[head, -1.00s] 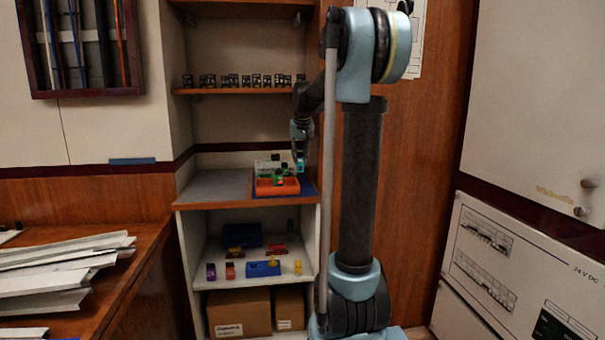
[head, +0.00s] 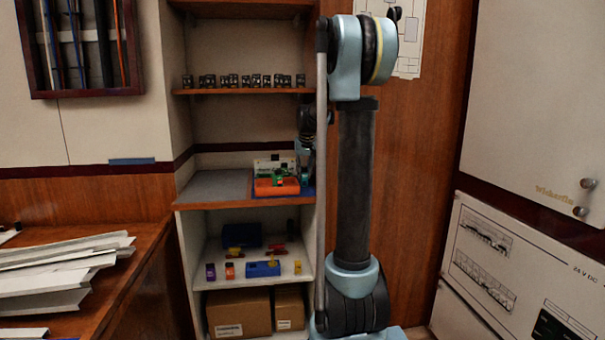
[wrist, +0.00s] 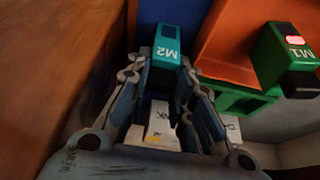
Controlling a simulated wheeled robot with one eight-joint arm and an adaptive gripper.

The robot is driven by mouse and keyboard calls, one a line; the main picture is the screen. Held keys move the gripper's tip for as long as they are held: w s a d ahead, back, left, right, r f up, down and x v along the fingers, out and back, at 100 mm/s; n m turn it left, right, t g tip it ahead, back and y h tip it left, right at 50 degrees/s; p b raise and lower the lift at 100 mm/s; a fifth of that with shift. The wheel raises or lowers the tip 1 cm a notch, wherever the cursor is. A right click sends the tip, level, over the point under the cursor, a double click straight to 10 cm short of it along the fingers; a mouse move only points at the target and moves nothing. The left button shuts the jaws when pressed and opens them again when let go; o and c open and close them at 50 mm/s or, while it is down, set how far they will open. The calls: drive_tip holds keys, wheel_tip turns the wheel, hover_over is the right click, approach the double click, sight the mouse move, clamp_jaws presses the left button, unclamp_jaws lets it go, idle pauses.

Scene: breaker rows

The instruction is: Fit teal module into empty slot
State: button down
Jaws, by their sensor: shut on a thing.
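The teal module (wrist: 166,47), marked M2, sits between the fingertips of my gripper (wrist: 163,66) in the wrist view. The gripper is shut on it. In the head view my gripper (head: 305,174) is at the right end of the shelf counter, right of the orange tray (head: 277,187); I cannot make out the teal module there. A green module (wrist: 284,50), marked M1, is to the right in the wrist view, by the orange tray (wrist: 222,42). White blocks with dark lettering (wrist: 161,124) show between the fingers, partly hidden. I cannot make out the empty slot.
A blue mat (wrist: 188,12) lies beside the tray. A wooden surface (wrist: 60,70) fills the left of the wrist view. The grey left part of the counter (head: 215,184) is clear. A shelf above (head: 240,91) holds several black parts; a lower shelf holds small coloured items.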

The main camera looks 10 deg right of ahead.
drive_tip(key=c, duration=1.7)
unclamp_jaws()
drive_tip(key=shift+f, duration=0.1)
